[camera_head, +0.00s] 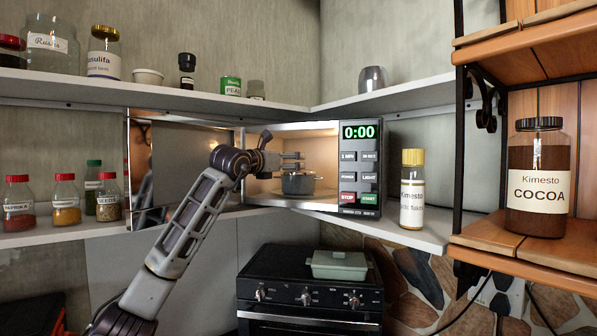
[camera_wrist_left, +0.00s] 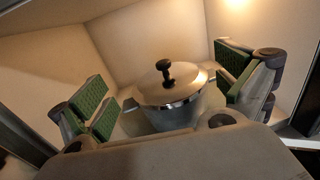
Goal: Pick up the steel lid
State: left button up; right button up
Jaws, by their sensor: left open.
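The steel lid (camera_wrist_left: 188,84) sits on a steel pot (camera_wrist_left: 177,115) and has a black knob (camera_wrist_left: 166,71) on top. In the head view the pot (camera_head: 298,185) stands inside the lit microwave, and the lid (camera_head: 298,174) is small there. My left gripper (camera_head: 295,161) reaches into the microwave just above the lid. In the left wrist view its green-padded fingers are wide apart, one to each side of the pot and lid, with nothing between them gripped. The lower front of the pot is hidden by the gripper body. My right gripper is not in view.
The microwave (camera_head: 360,145) has its door (camera_head: 180,165) swung open to the left, and its walls are close around my gripper. Spice jars (camera_head: 67,200) stand left, a flakes jar (camera_head: 412,190) right. A stove (camera_head: 310,285) with a green dish (camera_head: 340,264) is below.

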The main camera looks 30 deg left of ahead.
aim_at(307, 171)
pick_arm(q)
jog(key=shift+w, duration=0.1)
dwell(0.3)
jog(key=shift+w+d+f+p, duration=0.15)
jog(key=shift+w+p, duration=0.35)
jog(key=shift+w, duration=0.25)
jog(key=shift+w+a+f+p, duration=0.15)
jog(key=shift+w+p, duration=0.3)
jog(key=shift+w, duration=0.25)
jog(key=shift+w+d+p, duration=0.1)
jog(key=shift+w+p, duration=0.35)
jog(key=shift+w, duration=0.6)
jog(key=shift+f, duration=0.1)
jog(key=shift+s, duration=0.2)
jog(key=c, duration=1.2)
jog(key=shift+w+f, duration=0.15)
grip_shut()
